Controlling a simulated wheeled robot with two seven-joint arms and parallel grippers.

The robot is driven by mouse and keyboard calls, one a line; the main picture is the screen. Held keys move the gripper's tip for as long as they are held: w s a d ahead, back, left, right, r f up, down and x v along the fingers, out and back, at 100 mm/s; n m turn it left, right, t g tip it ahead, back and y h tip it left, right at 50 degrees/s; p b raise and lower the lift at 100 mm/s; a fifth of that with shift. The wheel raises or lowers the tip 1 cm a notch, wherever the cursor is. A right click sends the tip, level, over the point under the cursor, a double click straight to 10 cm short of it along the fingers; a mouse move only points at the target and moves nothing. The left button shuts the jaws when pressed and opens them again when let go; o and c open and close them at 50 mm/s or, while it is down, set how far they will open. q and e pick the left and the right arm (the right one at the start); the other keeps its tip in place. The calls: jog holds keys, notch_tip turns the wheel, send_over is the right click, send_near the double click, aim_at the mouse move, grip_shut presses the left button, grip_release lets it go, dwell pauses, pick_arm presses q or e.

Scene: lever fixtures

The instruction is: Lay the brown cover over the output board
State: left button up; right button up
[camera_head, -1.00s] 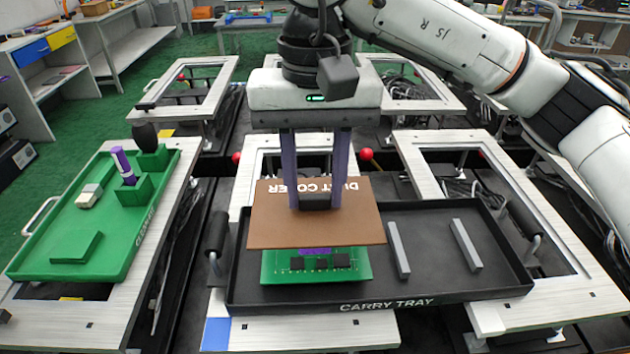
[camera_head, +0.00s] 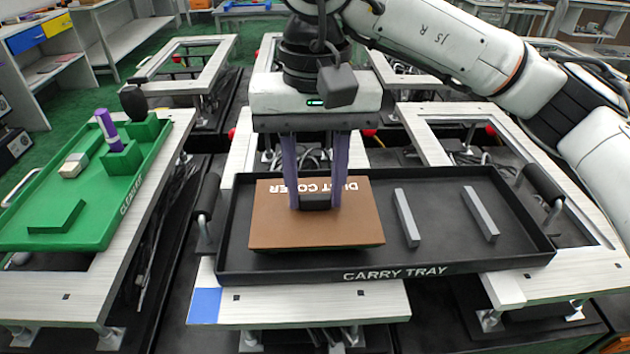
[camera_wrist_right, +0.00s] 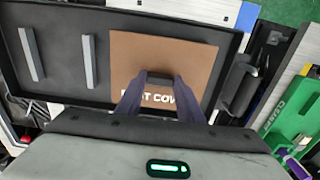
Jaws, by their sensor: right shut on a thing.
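The brown cover (camera_head: 345,222), marked "DUST COVER", lies level in the left part of the black carry tray (camera_head: 440,273). It also shows in the right wrist view (camera_wrist_right: 190,64). My right gripper (camera_head: 315,203) is shut on the cover's dark handle (camera_wrist_right: 160,78), with a finger on each side. I cannot tell whether the cover rests fully on the board. My left gripper is not in view.
Two grey bars (camera_head: 406,217) (camera_head: 480,214) lie in the tray's right part. A green tray (camera_head: 60,230) with a purple-and-white bottle (camera_head: 109,131) and blocks stands at the left. Black handles (camera_head: 207,196) (camera_head: 543,184) flank the carry tray.

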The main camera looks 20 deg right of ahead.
jog(key=o, duration=1.2)
notch_tip(320, 180, up, 10)
jog(key=p, duration=0.1)
jog(key=shift+r, duration=0.15)
